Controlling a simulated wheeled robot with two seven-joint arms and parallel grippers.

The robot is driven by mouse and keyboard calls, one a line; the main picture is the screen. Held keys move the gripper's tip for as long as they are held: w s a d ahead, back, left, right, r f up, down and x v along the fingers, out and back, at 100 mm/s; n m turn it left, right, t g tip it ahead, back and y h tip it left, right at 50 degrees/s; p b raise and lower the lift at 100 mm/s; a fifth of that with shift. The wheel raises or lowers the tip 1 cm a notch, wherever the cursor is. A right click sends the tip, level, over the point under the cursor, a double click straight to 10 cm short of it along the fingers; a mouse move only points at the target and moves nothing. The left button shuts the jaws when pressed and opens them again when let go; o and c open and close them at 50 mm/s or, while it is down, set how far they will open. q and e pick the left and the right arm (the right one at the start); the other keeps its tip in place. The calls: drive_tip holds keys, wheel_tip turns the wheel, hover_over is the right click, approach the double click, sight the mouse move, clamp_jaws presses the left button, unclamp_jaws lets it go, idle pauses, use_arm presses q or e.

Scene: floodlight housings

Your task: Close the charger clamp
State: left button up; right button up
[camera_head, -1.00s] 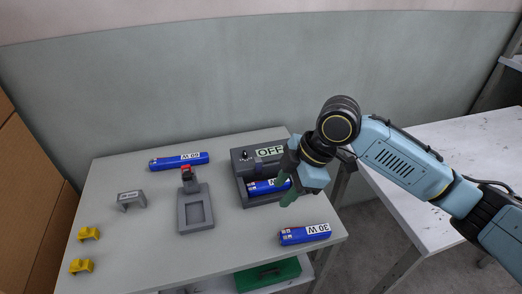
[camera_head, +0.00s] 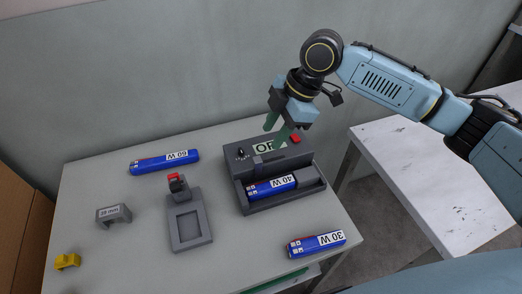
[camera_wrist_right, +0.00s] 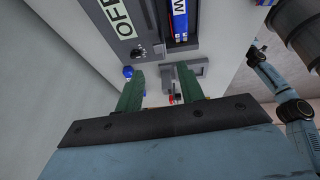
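The dark grey charger (camera_head: 308,164) stands at the right back of the table, with an OFF display (camera_head: 268,146) and a knob on its raised back part. A blue 40 W battery (camera_head: 271,187) lies in its front bay. A small grey block (camera_head: 258,161) at the back edge of the bay may be the clamp; I cannot tell its state. My right gripper (camera_head: 278,130) is over the charger's back part, its green fingers apart with nothing between them. In the right wrist view the fingers (camera_wrist_right: 160,90) are also apart, below the charger (camera_wrist_right: 150,20). My left gripper is not in view.
A red button (camera_head: 295,139) sits at the charger's back right. A grey stand with a red tip (camera_head: 188,215), a 60 W battery (camera_head: 164,162), a 30 W battery (camera_head: 316,244), a grey bracket (camera_head: 114,215) and a yellow bracket (camera_head: 67,261) are on the table. The table's front middle is clear.

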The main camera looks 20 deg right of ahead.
sight(257, 159)
drive_tip(key=b+x, duration=0.1)
drive_tip(key=x, duration=0.5)
drive_tip(key=shift+w+a+f, duration=0.1)
drive_tip(key=shift+f, duration=0.15)
drive_tip(key=shift+a+f, duration=0.25)
drive_tip(key=shift+f, duration=0.3)
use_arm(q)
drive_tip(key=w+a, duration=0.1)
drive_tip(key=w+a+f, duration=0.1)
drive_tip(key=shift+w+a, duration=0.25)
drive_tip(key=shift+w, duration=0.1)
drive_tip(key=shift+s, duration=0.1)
use_arm(e)
drive_tip(key=shift+c, duration=0.5)
drive_tip(key=c, duration=0.5)
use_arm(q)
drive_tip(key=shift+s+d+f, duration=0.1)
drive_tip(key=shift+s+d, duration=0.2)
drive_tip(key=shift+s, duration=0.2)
use_arm(e)
clamp_jaws()
